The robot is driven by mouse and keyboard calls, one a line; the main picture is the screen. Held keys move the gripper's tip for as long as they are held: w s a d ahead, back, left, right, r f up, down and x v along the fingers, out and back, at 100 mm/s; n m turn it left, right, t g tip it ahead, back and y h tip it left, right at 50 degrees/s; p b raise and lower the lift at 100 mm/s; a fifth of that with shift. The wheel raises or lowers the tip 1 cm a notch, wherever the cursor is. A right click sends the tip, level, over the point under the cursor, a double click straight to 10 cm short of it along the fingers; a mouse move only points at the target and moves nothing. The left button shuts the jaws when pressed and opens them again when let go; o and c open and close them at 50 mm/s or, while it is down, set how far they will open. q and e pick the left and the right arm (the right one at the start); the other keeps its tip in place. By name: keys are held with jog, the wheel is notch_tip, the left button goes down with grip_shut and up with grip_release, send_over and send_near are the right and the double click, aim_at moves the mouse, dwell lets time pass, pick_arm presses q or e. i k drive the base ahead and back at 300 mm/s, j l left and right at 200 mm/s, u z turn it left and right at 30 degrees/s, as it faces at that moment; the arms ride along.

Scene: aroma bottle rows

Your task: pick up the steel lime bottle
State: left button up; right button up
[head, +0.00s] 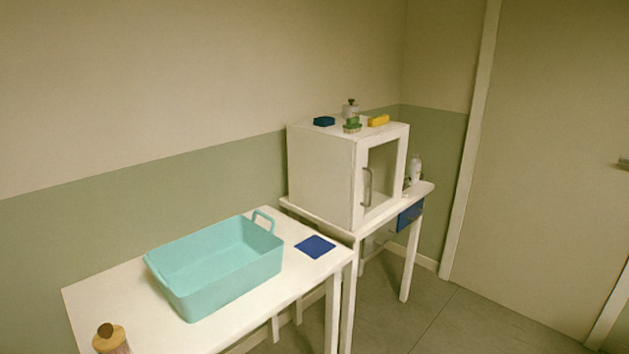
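I cannot tell for sure which bottle is the steel lime one. A small pale bottle with a dark cap (350,109) stands on top of the white cabinet (322,175). Another pale or silvery bottle (415,170) stands on the far table to the right of the cabinet, partly hidden by it. Labels are too small to read. Neither of my grippers is in view.
A teal basin (217,266) with a raised handle sits on the near white table (112,291), beside a blue mat (315,247). The cabinet top also holds a dark blue block (324,121), a green brush-like item (352,125) and a yellow item (378,120). Floor (450,318) is clear at right.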

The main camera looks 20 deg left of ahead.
aim_at(415, 162)
jog(key=i+l+u, duration=0.25)
jog(key=u, duration=0.2)
jog(key=i+l+u, duration=0.65)
jog(key=l+u, duration=0.25)
jog(key=i+l, duration=0.15)
jog(key=l, duration=0.25)
jog(key=i+l+u, duration=0.1)
jog(key=l, duration=0.35)
jog(key=i+l, duration=0.2)
jog(key=l, duration=0.2)
jog(key=i+l+u, duration=0.1)
jog(key=l, duration=0.35)
jog(key=i+l, duration=0.15)
jog(key=l, duration=0.3)
jog(key=i+l+u, duration=0.1)
jog(key=l, duration=0.35)
jog(key=i+l, duration=0.15)
jog(key=l, duration=0.3)
jog(key=i+l+u, duration=0.1)
jog(key=l, duration=0.3)
